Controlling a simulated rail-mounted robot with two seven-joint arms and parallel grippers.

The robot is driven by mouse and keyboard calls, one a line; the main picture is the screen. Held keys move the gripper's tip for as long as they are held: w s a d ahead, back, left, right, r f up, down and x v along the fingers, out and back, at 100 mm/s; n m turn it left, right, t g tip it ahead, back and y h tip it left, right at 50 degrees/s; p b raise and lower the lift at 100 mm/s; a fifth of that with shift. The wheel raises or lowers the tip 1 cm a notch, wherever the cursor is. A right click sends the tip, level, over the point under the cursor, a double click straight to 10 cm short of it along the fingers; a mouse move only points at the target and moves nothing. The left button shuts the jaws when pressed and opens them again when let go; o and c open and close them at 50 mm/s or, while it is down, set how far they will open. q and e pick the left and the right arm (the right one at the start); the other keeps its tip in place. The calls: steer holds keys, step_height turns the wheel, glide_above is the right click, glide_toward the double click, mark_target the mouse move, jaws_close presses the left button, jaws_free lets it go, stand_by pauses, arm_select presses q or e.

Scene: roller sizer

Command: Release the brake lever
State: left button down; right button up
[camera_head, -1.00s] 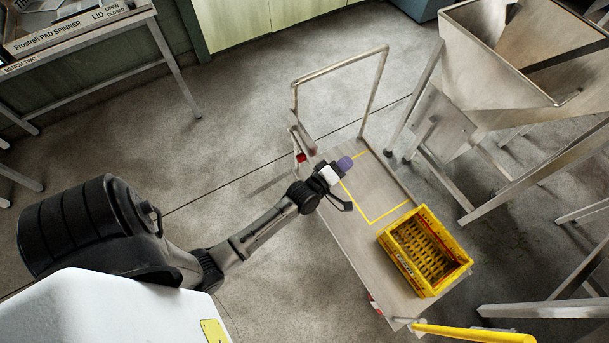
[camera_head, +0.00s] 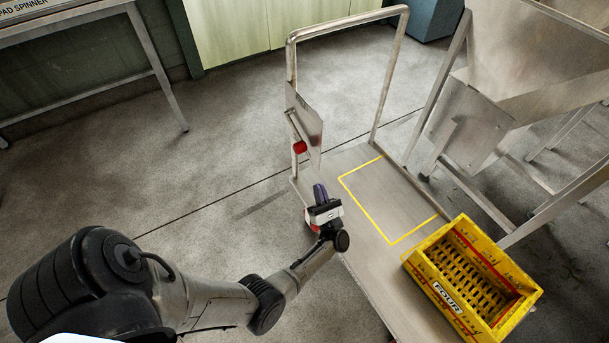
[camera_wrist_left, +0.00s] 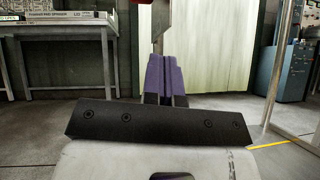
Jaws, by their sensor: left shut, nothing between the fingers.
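The red knob (camera_head: 299,147) of what looks like the brake lever sits beside a metal plate (camera_head: 308,120) on the left upright of the trolley's handle frame. A bit of red also shows at the top edge of the left wrist view (camera_wrist_left: 138,2). My left gripper (camera_head: 320,190) has purple fingers shut with nothing between them. It is below and slightly right of the knob in the head view, apart from it, near the trolley's left edge. In the left wrist view the fingers (camera_wrist_left: 165,60) point forward, with the plate's lower tip just above them. My right gripper is not in view.
The trolley deck (camera_head: 375,270) has a yellow taped outline and carries a yellow crate (camera_head: 438,282) marked FOUR. A metal hopper (camera_head: 535,50) on legs stands to the right. A bench (camera_head: 75,25) stands at upper left. The floor left of the trolley is clear.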

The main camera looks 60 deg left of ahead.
arm_select(q)
steer(key=f+n+g, duration=0.1)
steer(key=f+n+g+b, duration=0.1)
steer(key=s+f+n+g, duration=0.1)
steer(key=g, duration=0.1)
steer(key=shift+d+n+y+b, duration=0.3)
steer(key=shift+d+y+b, duration=0.05)
steer(key=shift+y, duration=0.05)
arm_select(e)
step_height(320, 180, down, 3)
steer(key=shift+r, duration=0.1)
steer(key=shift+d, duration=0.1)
arm_select(q)
steer(key=d+r+x, duration=0.1)
steer(key=r+x, duration=0.1)
steer(key=x, duration=1)
steer(key=shift+r, duration=0.35)
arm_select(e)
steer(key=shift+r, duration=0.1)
arm_select(q)
steer(key=shift+s, duration=0.1)
steer(key=shift+d, duration=0.1)
